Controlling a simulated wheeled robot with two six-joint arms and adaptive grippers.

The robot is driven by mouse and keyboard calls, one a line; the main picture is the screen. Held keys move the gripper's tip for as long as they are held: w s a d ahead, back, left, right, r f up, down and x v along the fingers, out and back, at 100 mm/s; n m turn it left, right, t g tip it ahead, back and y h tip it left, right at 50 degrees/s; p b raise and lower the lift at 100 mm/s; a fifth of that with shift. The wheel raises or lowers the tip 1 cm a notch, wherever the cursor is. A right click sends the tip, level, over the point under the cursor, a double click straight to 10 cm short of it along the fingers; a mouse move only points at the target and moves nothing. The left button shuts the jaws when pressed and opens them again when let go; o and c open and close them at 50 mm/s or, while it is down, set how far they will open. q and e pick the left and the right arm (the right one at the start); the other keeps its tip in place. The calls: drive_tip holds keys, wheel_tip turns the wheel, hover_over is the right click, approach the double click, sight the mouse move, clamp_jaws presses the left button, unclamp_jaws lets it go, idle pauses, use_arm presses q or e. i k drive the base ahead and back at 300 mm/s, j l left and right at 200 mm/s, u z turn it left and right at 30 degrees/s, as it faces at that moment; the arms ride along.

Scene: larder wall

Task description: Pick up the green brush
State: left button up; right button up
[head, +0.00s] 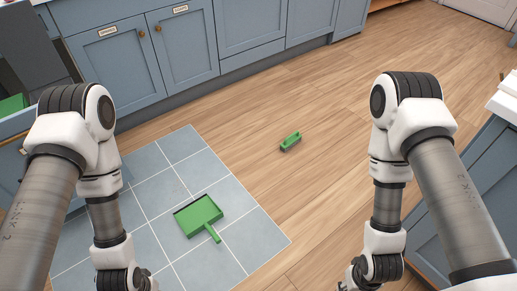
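A small green brush (290,142) lies on the wooden floor, right of the tiled patch and near the middle of the head view. A green dustpan (200,217) with a short handle lies on the grey-blue tiles to its lower left. My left arm comes down on the left and my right arm on the right, both well apart from the brush. Both grippers are cut off at the bottom edge of the view, so their fingers do not show clearly.
Blue cabinets (184,45) run along the back. Another blue cabinet (483,160) with a pale worktop stands at the right. An open drawer or cupboard with something green inside (13,105) is at the left. The wooden floor (330,110) around the brush is clear.

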sight(293, 139)
drive_tip(key=i+l+u, duration=0.45)
drive_tip(key=i+l, duration=1.15)
drive_tip(key=l, duration=0.15)
